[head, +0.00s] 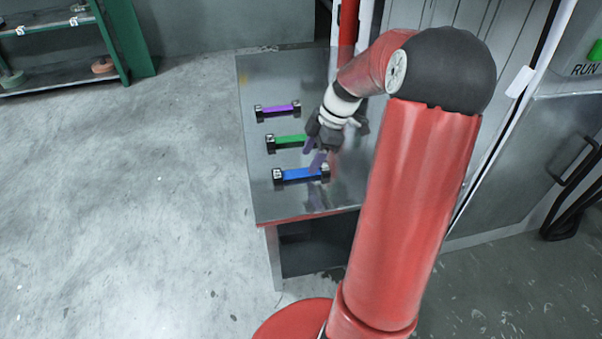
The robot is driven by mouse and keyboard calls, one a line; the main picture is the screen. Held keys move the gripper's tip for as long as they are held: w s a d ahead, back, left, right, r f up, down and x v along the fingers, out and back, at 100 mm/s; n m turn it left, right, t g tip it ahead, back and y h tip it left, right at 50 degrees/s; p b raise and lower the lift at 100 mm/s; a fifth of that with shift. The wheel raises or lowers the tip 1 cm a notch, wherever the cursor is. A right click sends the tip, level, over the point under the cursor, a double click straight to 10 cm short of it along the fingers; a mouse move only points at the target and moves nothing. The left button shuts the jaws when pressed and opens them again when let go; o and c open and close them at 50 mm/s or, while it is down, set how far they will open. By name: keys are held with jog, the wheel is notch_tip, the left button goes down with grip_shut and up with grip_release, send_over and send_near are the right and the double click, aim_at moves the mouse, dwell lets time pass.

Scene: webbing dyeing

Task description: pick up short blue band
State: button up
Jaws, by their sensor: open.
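The short blue band (299,175) lies on the metal table, stretched between two small black end pieces. It is the nearest of three bands. My gripper (314,160) is open just above and behind the blue band, near its right end. Its fingers point down toward the band. I cannot tell whether a fingertip touches the band or its right end piece. Nothing shows between the fingers.
A green band (290,140) and a purple band (279,110) lie farther back on the table (270,205). My gripper is close to the green band's right end. A grey cabinet (500,190) stands to the right. A green shelf (60,73) stands at the far left. The floor left of the table is clear.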

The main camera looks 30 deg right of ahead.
aim_at(302, 172)
jog(key=shift+a+x, duration=0.2)
jog(key=shift+x, duration=1.8)
jog(key=shift+s+r, duration=0.1)
jog(key=shift+r, duration=0.05)
jog(key=c, duration=1.1)
jog(key=shift+r+p, duration=1.15)
jog(key=shift+r, duration=8.9)
